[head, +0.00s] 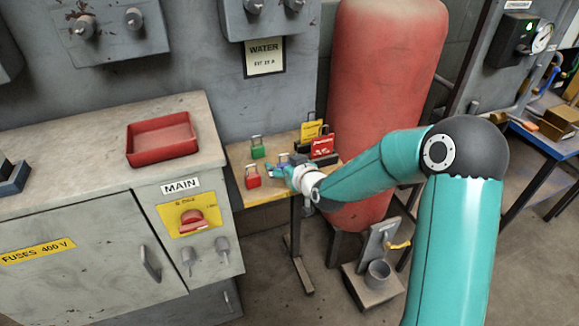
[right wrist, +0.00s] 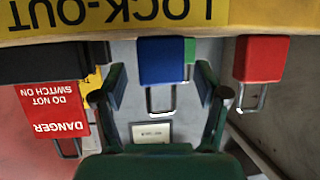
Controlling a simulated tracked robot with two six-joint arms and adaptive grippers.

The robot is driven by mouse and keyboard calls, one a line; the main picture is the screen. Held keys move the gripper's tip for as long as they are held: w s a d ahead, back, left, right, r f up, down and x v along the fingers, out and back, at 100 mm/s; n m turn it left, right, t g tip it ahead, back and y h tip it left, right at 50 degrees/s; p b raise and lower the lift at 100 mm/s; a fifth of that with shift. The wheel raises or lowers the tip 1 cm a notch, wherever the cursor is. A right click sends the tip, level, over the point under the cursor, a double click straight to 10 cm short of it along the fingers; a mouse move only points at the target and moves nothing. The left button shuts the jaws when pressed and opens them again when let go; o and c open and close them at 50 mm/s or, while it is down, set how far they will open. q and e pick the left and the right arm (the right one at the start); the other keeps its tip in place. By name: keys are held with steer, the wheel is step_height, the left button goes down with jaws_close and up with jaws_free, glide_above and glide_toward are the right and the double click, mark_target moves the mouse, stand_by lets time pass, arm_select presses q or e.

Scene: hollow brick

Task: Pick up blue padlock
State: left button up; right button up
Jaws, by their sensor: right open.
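The blue padlock (right wrist: 163,60) shows in the right wrist view, with its metal shackle pointing down in that inverted picture. It lies between the two spread fingers of my right gripper (right wrist: 160,95), with a gap on each side. In the head view my right gripper (head: 283,168) is low over the small table, among the padlocks, and the blue padlock is hard to make out beside it. My right gripper is open and holds nothing. My left gripper is not in view.
A green padlock (head: 257,150) and a red padlock (head: 252,180) stand left of the gripper on the wooden table (head: 268,193). A red tank (head: 385,80) rises beside the table; a cabinet (head: 90,240) stands left.

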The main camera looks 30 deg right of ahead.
steer(key=c, duration=1.3)
steer(key=shift+r, duration=0.15)
step_height(320, 180, up, 13)
steer(key=shift+f+p, duration=0.2)
steer(key=shift+p, duration=0.2)
step_height(320, 180, up, 7)
steer(key=p, duration=0.4)
steer(key=shift+r, duration=0.15)
